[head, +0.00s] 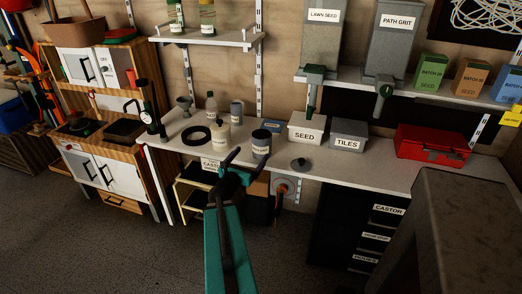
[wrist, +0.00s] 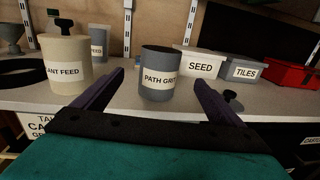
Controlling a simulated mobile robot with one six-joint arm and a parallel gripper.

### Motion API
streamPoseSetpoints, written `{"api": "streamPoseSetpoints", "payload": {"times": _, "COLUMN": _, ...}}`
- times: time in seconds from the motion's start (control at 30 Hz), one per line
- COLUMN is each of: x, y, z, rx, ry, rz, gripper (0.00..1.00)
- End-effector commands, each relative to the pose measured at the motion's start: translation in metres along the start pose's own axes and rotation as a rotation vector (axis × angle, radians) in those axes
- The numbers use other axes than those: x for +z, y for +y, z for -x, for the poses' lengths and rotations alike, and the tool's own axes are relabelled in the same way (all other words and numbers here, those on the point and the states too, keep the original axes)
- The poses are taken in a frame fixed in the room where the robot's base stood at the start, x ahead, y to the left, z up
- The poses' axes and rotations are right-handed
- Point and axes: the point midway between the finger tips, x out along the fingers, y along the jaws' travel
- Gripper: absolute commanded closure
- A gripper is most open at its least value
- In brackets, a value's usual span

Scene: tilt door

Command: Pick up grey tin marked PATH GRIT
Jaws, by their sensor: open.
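The grey tin marked PATH GRIT (wrist: 158,92) stands upright on the bench, centred in the wrist view, with its label facing me. In the head view the dark grey tin (head: 261,138) stands near the bench's front edge. My gripper (wrist: 159,80) is open and empty, with one dark finger on each side of the tin in the picture. In the head view my gripper (head: 246,162) is at the bench's front edge, just before the tin. I cannot tell whether the fingers reach around it; no contact shows.
A cream PLANT FEED tin (wrist: 66,65) stands close left of the grey tin. A dark knobbed lid (wrist: 231,101) lies to the right. SEED (head: 306,130) and TILES (head: 348,134) boxes stand behind right. A large PATH GRIT dispenser (head: 393,50) hangs on the shelf above.

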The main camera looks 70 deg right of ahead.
Motion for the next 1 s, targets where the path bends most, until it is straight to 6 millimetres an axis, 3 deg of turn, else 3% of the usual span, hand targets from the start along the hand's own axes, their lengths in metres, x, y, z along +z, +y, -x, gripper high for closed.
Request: {"api": "streamPoseSetpoints", "payload": {"times": 1.0, "x": -0.004, "y": 0.0, "z": -0.029, "rx": -0.003, "ry": 0.0, "rz": 0.0, "gripper": 0.09}}
